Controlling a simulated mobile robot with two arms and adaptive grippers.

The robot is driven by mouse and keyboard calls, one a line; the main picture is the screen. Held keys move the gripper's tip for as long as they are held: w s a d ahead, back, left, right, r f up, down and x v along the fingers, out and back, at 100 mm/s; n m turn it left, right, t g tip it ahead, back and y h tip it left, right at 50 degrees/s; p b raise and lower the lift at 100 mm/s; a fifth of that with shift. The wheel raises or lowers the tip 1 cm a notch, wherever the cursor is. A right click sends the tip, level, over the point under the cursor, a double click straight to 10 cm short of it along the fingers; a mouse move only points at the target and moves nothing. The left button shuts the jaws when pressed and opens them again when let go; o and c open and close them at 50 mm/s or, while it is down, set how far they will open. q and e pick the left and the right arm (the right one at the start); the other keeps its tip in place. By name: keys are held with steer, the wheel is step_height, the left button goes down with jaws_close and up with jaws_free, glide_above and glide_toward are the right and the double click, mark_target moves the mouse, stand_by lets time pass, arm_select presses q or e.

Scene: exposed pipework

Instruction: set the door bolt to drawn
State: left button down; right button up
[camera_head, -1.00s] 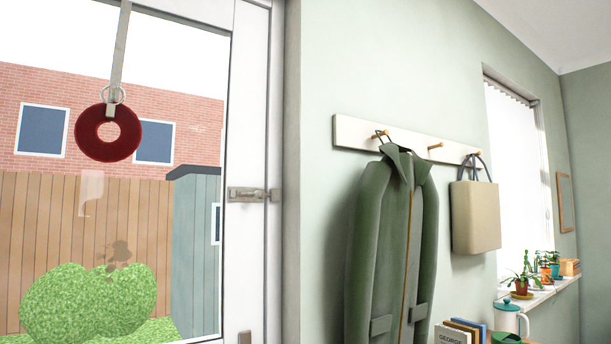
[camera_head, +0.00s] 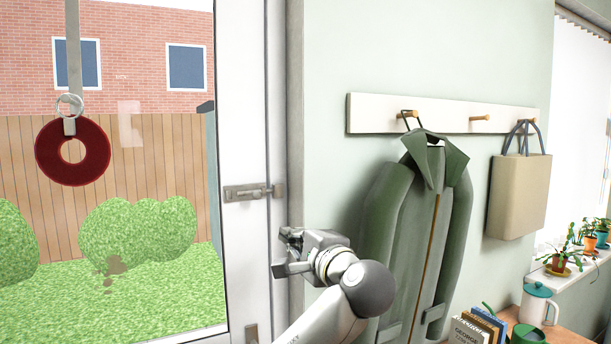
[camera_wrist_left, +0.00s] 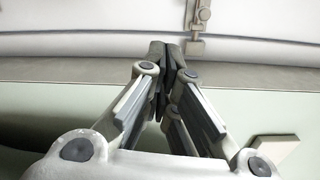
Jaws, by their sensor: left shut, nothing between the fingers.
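The door bolt (camera_head: 251,192) is a small metal slide bolt on the white door frame (camera_head: 247,120), beside the glass. Its right end reaches the keeper at the frame's edge. My left gripper (camera_head: 280,256) is below and to the right of the bolt, apart from it, in front of the frame's right edge and the wall. In the left wrist view the fingers (camera_wrist_left: 165,48) are shut with nothing between them. Metal bolt hardware (camera_wrist_left: 198,30) shows beyond them at the upper right. My right gripper is not in view.
A red ring (camera_head: 72,152) hangs on a strap in front of the glass. A green coat (camera_head: 425,220) and a beige bag (camera_head: 518,195) hang from a peg rail (camera_head: 365,115) to the right. Books (camera_head: 478,328) and a mug stand low at right.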

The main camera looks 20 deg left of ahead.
arm_select(q)
steer(key=shift+y, duration=0.4)
steer(key=r, duration=0.4)
steer(key=shift+w+d+r, duration=0.2)
steer(key=shift+w+r, duration=0.05)
steer(key=shift+r, duration=0.05)
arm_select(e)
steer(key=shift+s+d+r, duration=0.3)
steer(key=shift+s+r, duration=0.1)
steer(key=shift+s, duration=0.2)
arm_select(q)
steer(key=shift+a+p, duration=0.1)
steer(key=shift+p, duration=0.25)
steer(key=p, duration=0.4)
glide_toward(262, 193)
steer(key=w+a, duration=0.2)
steer(key=w, duration=0.1)
steer(key=shift+w+a+f, duration=0.2)
steer(key=shift+w+a, duration=0.15)
steer(key=shift+w, duration=0.25)
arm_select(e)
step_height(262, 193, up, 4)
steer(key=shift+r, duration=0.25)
